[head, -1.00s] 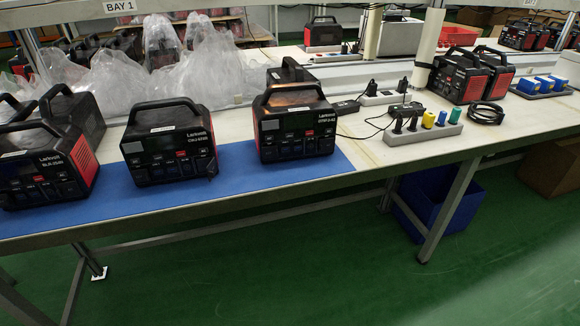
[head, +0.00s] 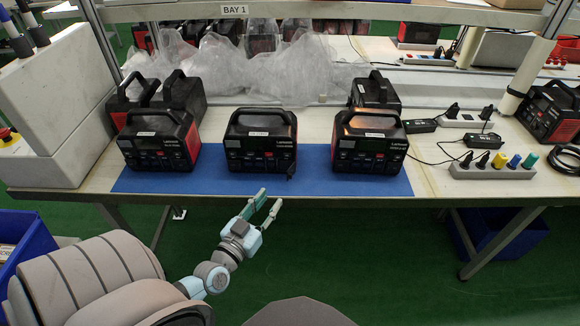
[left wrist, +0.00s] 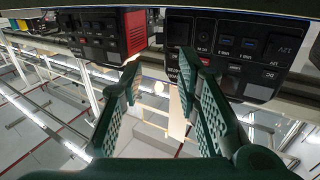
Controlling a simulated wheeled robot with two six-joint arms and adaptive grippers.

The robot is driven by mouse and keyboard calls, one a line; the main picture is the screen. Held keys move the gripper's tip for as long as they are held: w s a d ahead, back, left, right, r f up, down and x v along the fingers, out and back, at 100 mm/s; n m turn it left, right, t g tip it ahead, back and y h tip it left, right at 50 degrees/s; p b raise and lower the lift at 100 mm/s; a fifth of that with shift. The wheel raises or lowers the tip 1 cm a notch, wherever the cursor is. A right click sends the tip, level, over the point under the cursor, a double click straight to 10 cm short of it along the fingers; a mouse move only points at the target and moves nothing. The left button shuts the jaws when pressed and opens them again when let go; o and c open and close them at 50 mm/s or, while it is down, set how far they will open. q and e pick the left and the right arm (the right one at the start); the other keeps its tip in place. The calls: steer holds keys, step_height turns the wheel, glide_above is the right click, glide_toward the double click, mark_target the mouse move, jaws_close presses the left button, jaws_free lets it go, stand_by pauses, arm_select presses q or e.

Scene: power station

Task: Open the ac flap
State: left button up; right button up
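Three black-and-red power stations stand in a row on a blue mat (head: 340,186), fronts facing me: a left one (head: 158,146), a middle one (head: 260,146) and a right one (head: 368,148). A small dark piece juts from the middle one's lower right front corner. I cannot pick out which panel part is the ac flap. My left gripper (head: 268,204) is open and empty, in front of the table edge below the middle station. In the left wrist view its green fingers (left wrist: 158,75) are spread, with a station's front panel with ports (left wrist: 235,48) close beyond. My right gripper is out of view.
Two more stations stand at the back left, and one stands behind the right station. Clear plastic bags (head: 250,65) lie behind the row. A socket strip (head: 490,168) and cables are at the right. A white box (head: 65,100) stands at the left end. The floor before the table is free.

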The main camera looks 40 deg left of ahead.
mark_target(289, 176)
arm_select(q)
steer(key=w, duration=0.4)
steer(key=w+a+b, duration=0.1)
steer(key=w, duration=0.3)
steer(key=w+b, duration=0.1)
steer(key=w, duration=0.2)
steer(key=shift+w+a+f, duration=0.2)
steer(key=shift+w+a, duration=0.2)
steer(key=shift+c, duration=0.2)
jaws_close()
